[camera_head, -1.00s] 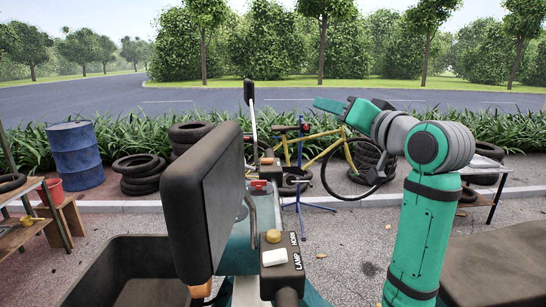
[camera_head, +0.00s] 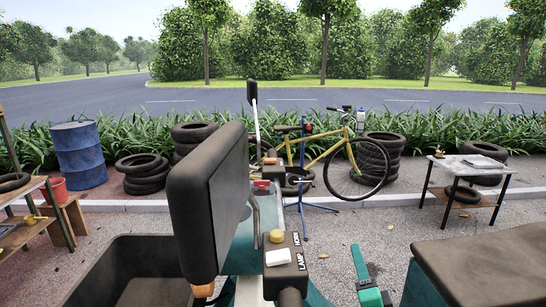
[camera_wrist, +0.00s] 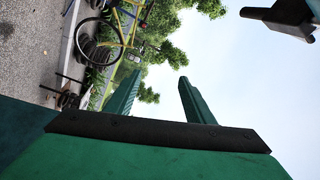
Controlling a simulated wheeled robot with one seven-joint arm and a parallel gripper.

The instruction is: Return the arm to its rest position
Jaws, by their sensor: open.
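My gripper (camera_wrist: 162,78) shows in the wrist view with its two green fingers apart and nothing between them. Sky and tree leaves are seen past the fingers, and the wrist view is turned on its side. In the head view only a small green and black part of my arm shows low at the bottom edge, right of the centre. The rest of the arm is out of that view. My gripper touches nothing that I can see.
A control box (camera_head: 284,262) with a yellow knob and white switch stands ahead. A black padded panel (camera_head: 208,205) is left of it. A dark bin (camera_head: 112,245) is lower left, a dark-topped box (camera_head: 485,262) lower right. A yellow bicycle (camera_head: 325,152), tyres (camera_head: 145,172) and a table (camera_head: 468,172) stand beyond.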

